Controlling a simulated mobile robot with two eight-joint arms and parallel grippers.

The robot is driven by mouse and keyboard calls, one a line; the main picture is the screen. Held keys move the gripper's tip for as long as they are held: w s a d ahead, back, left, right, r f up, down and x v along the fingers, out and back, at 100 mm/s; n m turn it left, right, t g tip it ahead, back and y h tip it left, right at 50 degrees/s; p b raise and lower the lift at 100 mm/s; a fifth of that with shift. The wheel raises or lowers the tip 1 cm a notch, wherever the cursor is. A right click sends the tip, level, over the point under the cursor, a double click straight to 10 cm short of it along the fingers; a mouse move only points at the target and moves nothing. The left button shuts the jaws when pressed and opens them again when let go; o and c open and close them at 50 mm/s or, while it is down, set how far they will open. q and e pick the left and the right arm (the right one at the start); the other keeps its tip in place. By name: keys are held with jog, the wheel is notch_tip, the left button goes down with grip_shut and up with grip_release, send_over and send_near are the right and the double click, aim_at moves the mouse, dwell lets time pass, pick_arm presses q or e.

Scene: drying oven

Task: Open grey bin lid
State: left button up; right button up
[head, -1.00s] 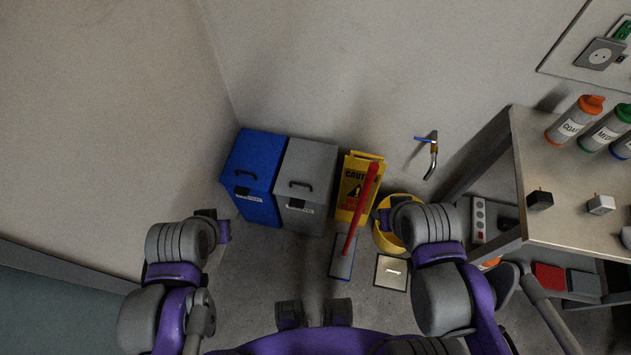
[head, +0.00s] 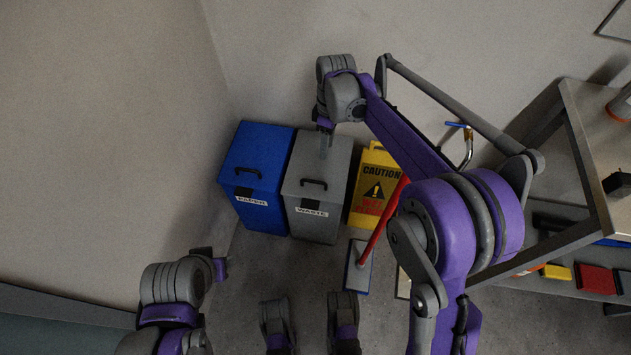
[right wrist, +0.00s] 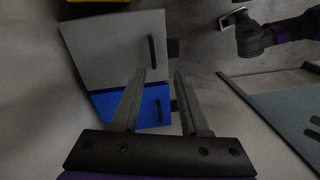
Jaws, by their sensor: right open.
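The grey bin (head: 334,160), labelled WASTE, stands by the wall with its lid shut. A dark handle (head: 313,183) sits near the lid's front edge. My right gripper (head: 325,146) is over the rear part of the lid in the head view, pointing down; whether it touches cannot be told. In the right wrist view its two fingers (right wrist: 163,76) are apart with nothing between them, and the grey lid (right wrist: 110,48) and its handle (right wrist: 152,50) lie beyond them. My left gripper (head: 220,268) is low at left, away from the bins; its fingers are unclear.
A blue bin (head: 258,155) stands against the grey bin's left side; it also shows in the right wrist view (right wrist: 155,108). A yellow caution sign (head: 372,190) and a red-handled mop (head: 382,222) stand to the right. A metal table (head: 590,150) is further right.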

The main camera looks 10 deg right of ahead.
jog(key=n+g+b, duration=0.1)
jog(key=n+b, duration=0.1)
send_over(316, 176)
jog(key=s, duration=0.2)
notch_tip(316, 176, down, 7)
jog(key=f, duration=0.3)
jog(key=s+f+b, duration=0.1)
jog(key=f, duration=0.3)
jog(key=f+b, duration=0.1)
jog(key=f, duration=0.3)
jog(key=shift+s+a, duration=0.2)
jog(key=shift+s, duration=0.15)
pick_arm(q)
notch_tip(316, 176, down, 6)
jog(key=shift+w+f, duration=0.15)
jog(key=shift+w, duration=0.25)
pick_arm(e)
grip_shut()
